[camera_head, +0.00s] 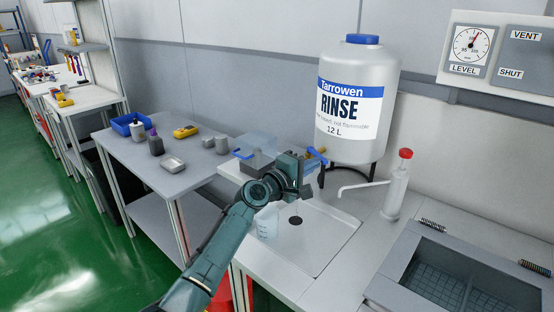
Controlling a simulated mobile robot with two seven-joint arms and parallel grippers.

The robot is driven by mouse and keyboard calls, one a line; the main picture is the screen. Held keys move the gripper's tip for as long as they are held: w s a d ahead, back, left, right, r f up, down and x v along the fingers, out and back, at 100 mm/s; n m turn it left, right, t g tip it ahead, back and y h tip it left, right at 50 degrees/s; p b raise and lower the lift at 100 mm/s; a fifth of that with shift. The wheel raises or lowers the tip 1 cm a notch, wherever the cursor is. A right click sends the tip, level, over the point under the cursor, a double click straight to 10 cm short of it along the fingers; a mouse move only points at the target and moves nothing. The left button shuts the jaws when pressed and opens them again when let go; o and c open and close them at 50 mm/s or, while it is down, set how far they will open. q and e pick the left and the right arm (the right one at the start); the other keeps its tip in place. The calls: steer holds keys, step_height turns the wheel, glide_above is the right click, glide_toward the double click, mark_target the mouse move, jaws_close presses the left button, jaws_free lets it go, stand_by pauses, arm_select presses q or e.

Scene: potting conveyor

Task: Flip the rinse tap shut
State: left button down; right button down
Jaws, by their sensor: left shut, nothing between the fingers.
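The rinse tank (385,80), a translucent white drum with a blue cap and a RINSE label, stands on a dark stand at the back of the counter. Its tap, with a blue lever (317,155) and a small brass-coloured part beside it, sits at the tank's lower left. My left gripper (302,188) is shut and empty, just left of and below the lever. It partly covers the tap, and I cannot tell whether it touches the lever. My right gripper is not in view.
Below the gripper are a shallow sink (325,235) with a dark drain and a clear measuring jug (267,222). A red-topped pump bottle (397,190) with a spout stands to the right. A clear bin (256,160) is behind my arm.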

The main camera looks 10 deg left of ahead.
mark_target(327, 163)
arm_select(q)
steer(key=shift+w+d+b, duration=0.15)
steer(key=shift+d, duration=0.4)
steer(key=shift+w+d+b, duration=0.15)
steer(key=shift+d, duration=0.35)
steer(key=shift+w+d+b, duration=0.35)
steer(key=shift+d+b, duration=0.05)
steer(key=shift+d, duration=0.2)
steer(key=shift+w+d, duration=0.25)
steer(key=shift+d, duration=0.1)
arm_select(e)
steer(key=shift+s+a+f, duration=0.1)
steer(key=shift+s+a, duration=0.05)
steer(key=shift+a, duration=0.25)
arm_select(q)
steer(key=shift+d+r, duration=0.1)
steer(key=shift+r, duration=0.05)
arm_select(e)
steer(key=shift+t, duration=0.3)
arm_select(q)
steer(key=shift+s, duration=0.1)
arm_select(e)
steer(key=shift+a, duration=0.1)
